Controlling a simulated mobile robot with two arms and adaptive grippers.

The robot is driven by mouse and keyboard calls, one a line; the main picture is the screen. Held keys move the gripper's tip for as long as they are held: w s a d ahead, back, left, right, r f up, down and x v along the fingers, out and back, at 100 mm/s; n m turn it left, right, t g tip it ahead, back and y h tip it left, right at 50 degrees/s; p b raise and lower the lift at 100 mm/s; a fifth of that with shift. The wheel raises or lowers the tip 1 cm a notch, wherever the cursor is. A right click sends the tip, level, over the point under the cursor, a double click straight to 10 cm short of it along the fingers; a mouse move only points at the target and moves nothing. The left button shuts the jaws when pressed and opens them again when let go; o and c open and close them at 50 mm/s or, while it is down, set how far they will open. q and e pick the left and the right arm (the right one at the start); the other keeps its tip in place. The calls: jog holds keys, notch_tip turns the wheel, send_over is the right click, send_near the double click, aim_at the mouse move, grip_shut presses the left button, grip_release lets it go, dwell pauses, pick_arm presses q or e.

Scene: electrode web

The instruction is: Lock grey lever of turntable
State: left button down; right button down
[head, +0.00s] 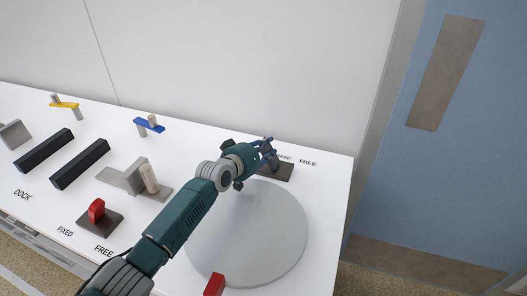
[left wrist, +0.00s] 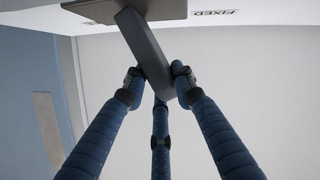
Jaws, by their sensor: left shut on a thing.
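The turntable (head: 262,235) is a flat light-grey disc on the white bench. Behind its far edge, a dark brown plate (head: 281,174) carries the grey lever, which my gripper hides in the head view. In the left wrist view the grey lever (left wrist: 141,42) slants from the plate (left wrist: 160,10) down between the blue fingers. My left gripper (head: 268,153) is over that plate, with its fingers (left wrist: 158,82) shut around the lever's free end. A FIXED label shows beside the plate in the left wrist view. My right gripper is out of view.
A FREE label lies right of the plate. A red lever (head: 97,210), a red block (head: 214,285), a grey bracket (head: 125,180), black bars (head: 80,164), and blue (head: 149,125) and yellow (head: 64,104) levers stand on the bench (head: 328,190). A wall rises behind; a blue door (head: 470,170) is right.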

pick_arm(q)
jog(key=shift+a+f, duration=0.15)
jog(key=shift+f, duration=0.05)
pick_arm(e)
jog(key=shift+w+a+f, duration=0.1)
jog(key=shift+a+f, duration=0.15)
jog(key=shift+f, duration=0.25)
pick_arm(q)
jog(key=shift+n, duration=0.3)
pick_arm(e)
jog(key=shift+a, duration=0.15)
pick_arm(q)
jog(key=c, duration=1.5)
grip_release()
jog(key=shift+o, duration=0.6)
jog(key=shift+w+a, duration=0.1)
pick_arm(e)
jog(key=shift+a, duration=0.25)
pick_arm(q)
jog(key=shift+s+r, duration=0.1)
jog(key=shift+s, duration=0.1)
jog(key=v, duration=1.1)
jog(key=shift+s+a, duration=0.2)
jog(key=shift+a, duration=0.15)
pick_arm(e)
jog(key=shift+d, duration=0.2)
